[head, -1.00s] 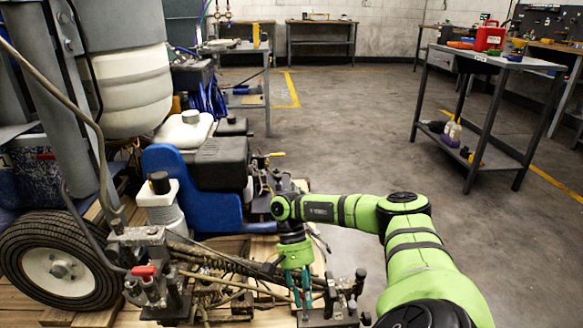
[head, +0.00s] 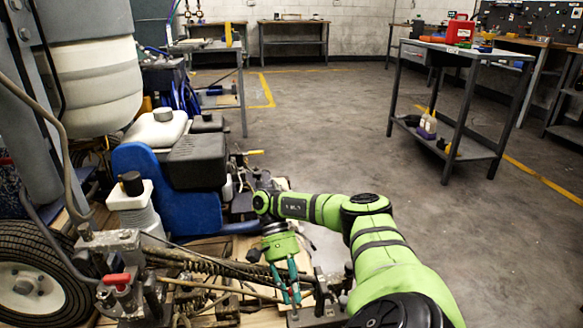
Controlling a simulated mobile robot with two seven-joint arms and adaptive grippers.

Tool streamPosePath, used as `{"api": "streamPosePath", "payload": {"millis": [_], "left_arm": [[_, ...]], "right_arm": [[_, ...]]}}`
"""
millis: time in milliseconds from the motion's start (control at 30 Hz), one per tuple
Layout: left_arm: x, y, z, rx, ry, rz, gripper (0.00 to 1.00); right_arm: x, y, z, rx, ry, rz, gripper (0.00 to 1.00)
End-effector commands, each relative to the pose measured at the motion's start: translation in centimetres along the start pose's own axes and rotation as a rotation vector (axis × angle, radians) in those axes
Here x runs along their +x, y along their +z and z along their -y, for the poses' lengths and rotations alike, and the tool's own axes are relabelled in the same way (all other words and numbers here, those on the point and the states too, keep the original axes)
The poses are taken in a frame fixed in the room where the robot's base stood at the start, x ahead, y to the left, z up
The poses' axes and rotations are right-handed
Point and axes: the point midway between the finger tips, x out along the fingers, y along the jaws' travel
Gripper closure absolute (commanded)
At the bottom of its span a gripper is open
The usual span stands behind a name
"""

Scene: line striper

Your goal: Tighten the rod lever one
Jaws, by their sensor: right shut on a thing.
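The line striper stands on wooden pallets at the left, with a blue engine cover (head: 150,190) and a front frame of rods and springs. A rod lever with a red handle (head: 117,279) shows at its lower left. My right gripper (head: 291,297) points down at the right end of the rod assembly (head: 215,270). Its teal fingers are close together, shut on a small part there. The fingers hide most of that part, and I cannot tell whether it is the rod lever. My left gripper is not in view.
A large black wheel (head: 35,275) is at the lower left. A grey metal cart (head: 462,107) with a red can (head: 460,30) on top stands at the right. The concrete floor (head: 330,130) between the striper and cart is clear.

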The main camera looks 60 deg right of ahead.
Motion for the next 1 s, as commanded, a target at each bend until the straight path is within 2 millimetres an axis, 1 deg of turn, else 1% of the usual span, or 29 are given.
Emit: {"api": "streamPosePath", "payload": {"millis": [167, 467, 500, 533, 1000], "left_arm": [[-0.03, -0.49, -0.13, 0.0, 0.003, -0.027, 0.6], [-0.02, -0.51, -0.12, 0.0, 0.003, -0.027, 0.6], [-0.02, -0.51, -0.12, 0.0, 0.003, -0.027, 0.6], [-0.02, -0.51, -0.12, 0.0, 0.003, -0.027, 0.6], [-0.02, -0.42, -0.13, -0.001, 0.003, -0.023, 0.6]], "right_arm": [[0.21, -0.13, -0.07, 0.003, 0.005, 0.006, 1.0], [0.2, -0.14, -0.07, 0.003, 0.005, 0.006, 1.0], [0.21, -0.15, -0.07, 0.003, 0.005, 0.005, 0.64], [0.21, -0.15, -0.07, 0.003, 0.005, 0.005, 0.56], [-0.26, -0.02, 0.06, -0.001, 0.002, 0.006, 0.56]]}}
